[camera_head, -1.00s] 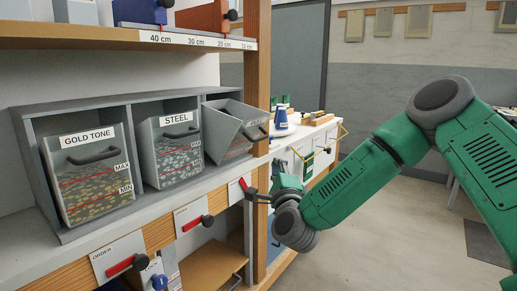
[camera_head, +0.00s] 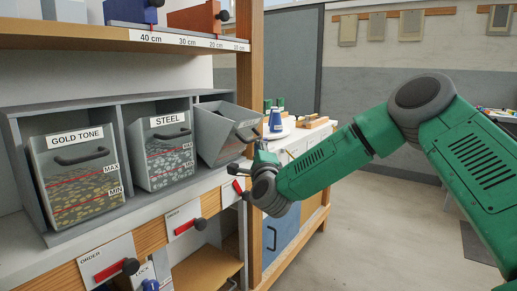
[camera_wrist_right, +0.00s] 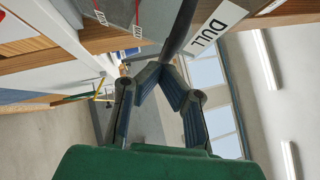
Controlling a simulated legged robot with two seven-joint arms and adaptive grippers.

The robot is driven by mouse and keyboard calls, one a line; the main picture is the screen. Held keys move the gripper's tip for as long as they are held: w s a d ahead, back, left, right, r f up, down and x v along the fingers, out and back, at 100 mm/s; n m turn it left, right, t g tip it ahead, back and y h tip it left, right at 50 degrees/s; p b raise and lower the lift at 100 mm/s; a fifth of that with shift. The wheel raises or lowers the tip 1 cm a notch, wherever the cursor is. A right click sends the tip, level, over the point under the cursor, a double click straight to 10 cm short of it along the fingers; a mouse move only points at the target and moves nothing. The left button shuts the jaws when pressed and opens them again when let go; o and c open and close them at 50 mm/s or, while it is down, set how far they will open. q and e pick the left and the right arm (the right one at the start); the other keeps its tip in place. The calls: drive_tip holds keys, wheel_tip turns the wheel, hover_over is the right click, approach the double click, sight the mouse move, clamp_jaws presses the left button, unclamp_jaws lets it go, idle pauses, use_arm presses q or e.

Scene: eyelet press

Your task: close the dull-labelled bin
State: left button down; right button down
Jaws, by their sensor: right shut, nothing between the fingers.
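Three grey bins sit in a grey rack on the shelf. The right-hand bin (camera_head: 218,140) is tilted forward out of its bay, open at the top, with a dark handle (camera_head: 247,130) on its front. Its label cannot be read in the head view, but a white DULL label (camera_wrist_right: 216,25) shows in the right wrist view. My right gripper (camera_head: 243,168) is just below and in front of this bin. In the wrist view its fingers (camera_wrist_right: 160,70) meet at the tips, shut and empty, close to a dark bar. I cannot tell whether they touch it. My left gripper is out of view.
The gold tone bin (camera_head: 78,175) and steel bin (camera_head: 160,150) sit upright in their bays. Red-handled plates (camera_head: 107,262) line the shelf front below. The floor to the right is open.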

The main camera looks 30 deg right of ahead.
sight(241, 131)
drive_tip(key=w+a+r+n+g+p, duration=0.1)
drive_tip(key=w+r+p, duration=0.1)
drive_tip(key=p, duration=0.2)
drive_tip(key=w+r+n+g+y+p, duration=0.1)
drive_tip(key=w+r+n+p, duration=0.1)
drive_tip(key=p, duration=0.3)
drive_tip(key=w+a+r+n+g+y+p, duration=0.1)
drive_tip(key=r+p, duration=0.1)
drive_tip(key=p, duration=0.3)
drive_tip(key=shift+w+a+r+n+g, duration=0.3)
drive_tip(key=shift+w+r+n+g, duration=0.05)
drive_tip(key=shift+w+n+g, duration=0.05)
drive_tip(key=shift+w+a+n+y+p, duration=0.15)
drive_tip(key=shift+w+n+y+p, duration=0.25)
drive_tip(key=shift+p, duration=0.55)
